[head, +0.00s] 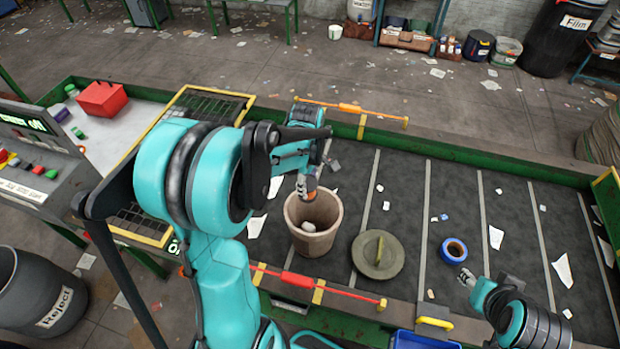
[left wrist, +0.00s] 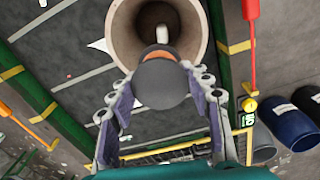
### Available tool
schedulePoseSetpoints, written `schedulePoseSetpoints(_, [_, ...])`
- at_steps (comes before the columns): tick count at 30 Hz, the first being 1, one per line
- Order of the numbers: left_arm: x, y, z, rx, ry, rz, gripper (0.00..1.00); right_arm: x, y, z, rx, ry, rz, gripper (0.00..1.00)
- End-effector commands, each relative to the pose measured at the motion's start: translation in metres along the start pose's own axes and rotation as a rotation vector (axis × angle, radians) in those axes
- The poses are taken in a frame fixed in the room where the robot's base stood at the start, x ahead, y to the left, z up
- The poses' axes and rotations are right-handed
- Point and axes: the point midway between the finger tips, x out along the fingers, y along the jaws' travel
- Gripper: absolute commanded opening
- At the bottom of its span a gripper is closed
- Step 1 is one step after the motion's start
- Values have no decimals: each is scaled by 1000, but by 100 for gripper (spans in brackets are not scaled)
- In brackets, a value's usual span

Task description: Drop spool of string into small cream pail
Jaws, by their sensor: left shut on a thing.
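The small cream pail (head: 334,232) stands on the dark belt with its mouth up, and a pale lump lies inside. My left gripper (head: 307,184) is over the pail's mouth at its far side. In the left wrist view the left gripper (left wrist: 165,95) is shut on a round dark grey thing with an orange-brown edge (left wrist: 163,84), apparently the spool of string. The pail (left wrist: 112,30) opens just beyond it there, with a white piece inside. My right gripper (head: 466,276) is low over the belt at the right; its finger opening is too small to tell.
A round olive lid with a handle (head: 365,262) lies right of the pail. A blue tape roll (head: 454,250) lies near my right gripper. Paper scraps litter the belt (head: 405,200). Red-orange rods (head: 300,279) edge the belt. A reject bin (head: 42,290) stands at the left.

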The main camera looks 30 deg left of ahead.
Motion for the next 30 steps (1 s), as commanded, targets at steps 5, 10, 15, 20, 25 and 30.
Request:
schedulePoseSetpoints(5, [27,1,0,1,0,0,19,16,0,11,0,0,0,40])
schedulePoseSetpoints(10, [42,0,0,2,0,0,19,24,0,17,0,0,0,40])
schedulePoseSetpoints(15, [43,0,0,2,0,0,19,25,0,17,0,0,0,40])
schedulePoseSetpoints(20, [43,0,0,2,0,0,53,24,0,17,0,0,0,40])
schedulePoseSetpoints(25, [43,0,0,2,0,0,73,24,0,17,0,0,0,40])
schedulePoseSetpoints(30, [43,0,0,2,0,0,73,24,0,17,0,0,0,40])
